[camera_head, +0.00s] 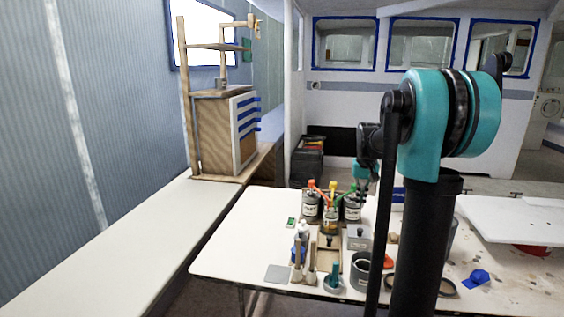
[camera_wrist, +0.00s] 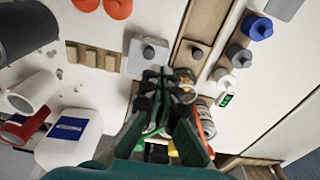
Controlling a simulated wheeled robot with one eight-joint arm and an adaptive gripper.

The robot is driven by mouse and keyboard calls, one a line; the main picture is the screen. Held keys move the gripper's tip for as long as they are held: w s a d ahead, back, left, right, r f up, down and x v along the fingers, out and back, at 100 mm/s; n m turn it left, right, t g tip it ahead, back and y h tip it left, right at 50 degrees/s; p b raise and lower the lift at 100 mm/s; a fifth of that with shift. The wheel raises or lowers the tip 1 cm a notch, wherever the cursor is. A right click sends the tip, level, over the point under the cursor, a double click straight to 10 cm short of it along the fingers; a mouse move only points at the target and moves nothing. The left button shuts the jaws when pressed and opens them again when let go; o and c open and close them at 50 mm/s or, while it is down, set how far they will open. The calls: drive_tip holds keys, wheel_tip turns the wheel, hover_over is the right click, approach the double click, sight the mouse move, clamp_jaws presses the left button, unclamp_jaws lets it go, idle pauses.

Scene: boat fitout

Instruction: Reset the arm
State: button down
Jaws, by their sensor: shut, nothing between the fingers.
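My gripper (camera_wrist: 163,85) is shut and empty in the wrist view. Its green and black fingers meet over the table, above a spot between a grey box with a dark knob (camera_wrist: 148,54) and several cans (camera_wrist: 204,118). In the head view, my teal and black arm rises at the right, and my gripper (camera_head: 361,172) hangs small behind it over the white table (camera_head: 225,252). The arm hides part of the table. I cannot make out the fingertips clearly in the head view.
Several labelled cans (camera_head: 311,204) with coloured tools stand near the table's middle. Wooden pieces, a dark pot (camera_head: 361,270) and a blue item (camera_head: 478,277) lie nearer. A wooden cabinet (camera_head: 222,133) stands on the left bench. The table's left end is mostly clear.

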drive_tip(key=s+a+f+t, duration=0.1)
drive_tip(key=s+a+f, duration=0.2)
drive_tip(key=s, duration=0.6)
drive_tip(key=s+a+f+n+t, duration=0.1)
drive_tip(key=s+a+f, duration=0.2)
drive_tip(key=s+f, duration=0.4)
drive_tip(key=s+a+f+t, duration=0.1)
drive_tip(key=s+f, duration=0.4)
drive_tip(key=s, duration=0.7)
drive_tip(key=shift+s+a+f+n, duration=0.15)
drive_tip(key=shift+a+f+n, duration=0.25)
drive_tip(key=shift+a, duration=0.5)
drive_tip(key=shift+r, duration=0.1)
